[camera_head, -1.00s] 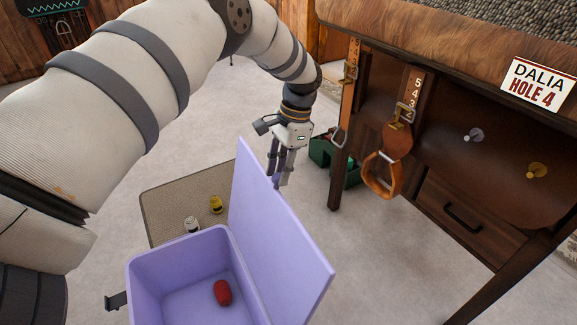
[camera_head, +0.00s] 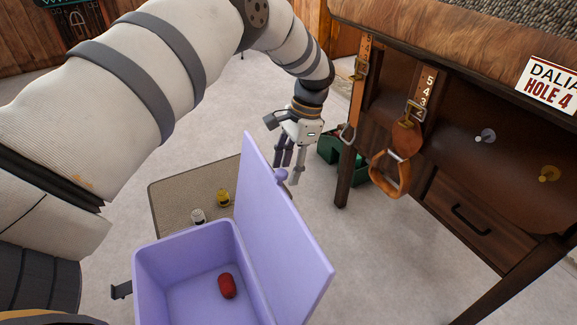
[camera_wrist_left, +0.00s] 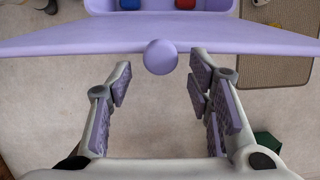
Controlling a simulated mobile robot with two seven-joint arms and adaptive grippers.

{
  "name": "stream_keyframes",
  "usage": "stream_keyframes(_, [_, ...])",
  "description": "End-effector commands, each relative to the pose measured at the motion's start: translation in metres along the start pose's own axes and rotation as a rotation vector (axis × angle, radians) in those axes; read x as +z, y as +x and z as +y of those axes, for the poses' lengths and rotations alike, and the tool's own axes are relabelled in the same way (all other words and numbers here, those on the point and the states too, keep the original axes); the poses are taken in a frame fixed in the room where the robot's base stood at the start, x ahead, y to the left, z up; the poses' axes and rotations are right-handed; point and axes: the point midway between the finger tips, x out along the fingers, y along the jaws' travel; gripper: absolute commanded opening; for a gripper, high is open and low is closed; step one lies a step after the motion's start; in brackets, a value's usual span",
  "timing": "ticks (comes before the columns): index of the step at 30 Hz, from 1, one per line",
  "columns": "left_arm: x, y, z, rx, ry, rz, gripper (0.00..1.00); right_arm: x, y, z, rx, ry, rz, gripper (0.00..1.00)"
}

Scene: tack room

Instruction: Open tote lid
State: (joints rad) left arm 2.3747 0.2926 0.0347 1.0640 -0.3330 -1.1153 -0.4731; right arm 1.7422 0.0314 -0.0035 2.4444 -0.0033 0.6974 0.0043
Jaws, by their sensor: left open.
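The lavender tote (camera_head: 185,248) stands on the floor at lower centre in the head view. Its lid (camera_head: 285,235) stands up steeply along the tote's right side, leaving the tote open on top. My left gripper (camera_head: 288,170) is open and empty on the outer side of the lid. In the left wrist view its fingers (camera_wrist_left: 160,82) lie either side of the knob's line, with the knob just beyond the tips. My right gripper is not in view.
A red item (camera_head: 227,286) lies in the tote; a blue one (camera_wrist_left: 130,4) shows in the wrist view. A beige mat (camera_head: 172,208) behind holds yellow (camera_head: 223,197) and white (camera_head: 198,216) items. A wooden desk (camera_head: 343,180) and green box (camera_head: 330,150) stand at right.

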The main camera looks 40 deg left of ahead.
Motion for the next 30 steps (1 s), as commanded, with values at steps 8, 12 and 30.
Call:
stream_keyframes(8, [-0.001, -0.065, 0.0, -0.004, -0.001, 0.005, 0.47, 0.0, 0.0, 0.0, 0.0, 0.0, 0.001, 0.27])
stream_keyframes(12, [0.0, -0.097, 0.0, -0.002, 0.0, 0.003, 0.47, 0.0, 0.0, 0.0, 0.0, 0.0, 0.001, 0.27])
stream_keyframes(30, [0.0, -0.118, 0.0, 0.0, 0.0, 0.0, 0.47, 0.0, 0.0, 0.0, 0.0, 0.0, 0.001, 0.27])
